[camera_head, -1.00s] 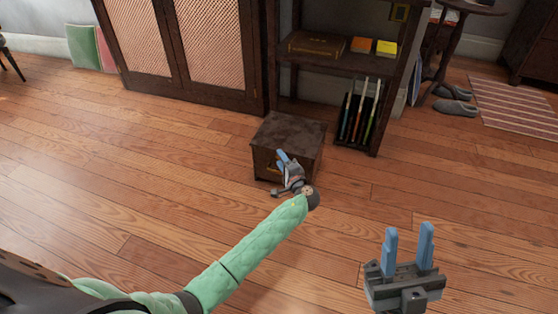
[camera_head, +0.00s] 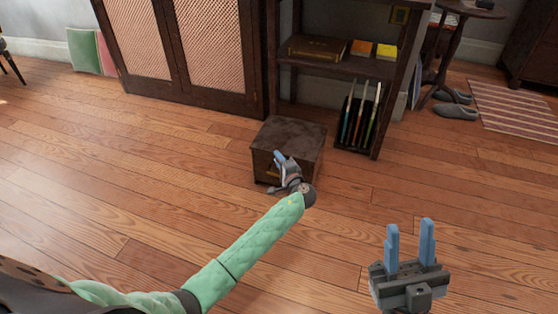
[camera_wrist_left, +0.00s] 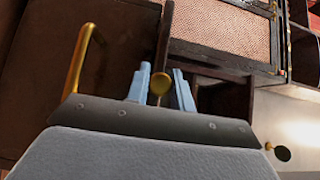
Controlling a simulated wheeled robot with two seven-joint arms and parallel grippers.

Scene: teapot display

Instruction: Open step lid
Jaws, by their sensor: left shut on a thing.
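The dark wooden step box (camera_head: 295,133) stands on the floor in front of the shelf, and its lid looks closed in the head view. My left gripper (camera_head: 282,160) is at its front upper edge and covers part of the front. In the left wrist view, a round gold knob (camera_wrist_left: 160,84) on a dark wooden edge shows between the fingers of my left gripper (camera_wrist_left: 161,87), which is shut on it. A gold bar handle (camera_wrist_left: 80,62) shows to the left. My right gripper (camera_head: 410,248) is open and empty over bare floor, away from the box.
A shelf (camera_head: 335,62) holding books stands right behind the box, with upright items (camera_head: 362,118) in its lower part. A cabinet (camera_head: 185,50) is at the back left. A striped rug (camera_head: 515,112) and slippers (camera_head: 457,112) lie at the right. The floor in front is clear.

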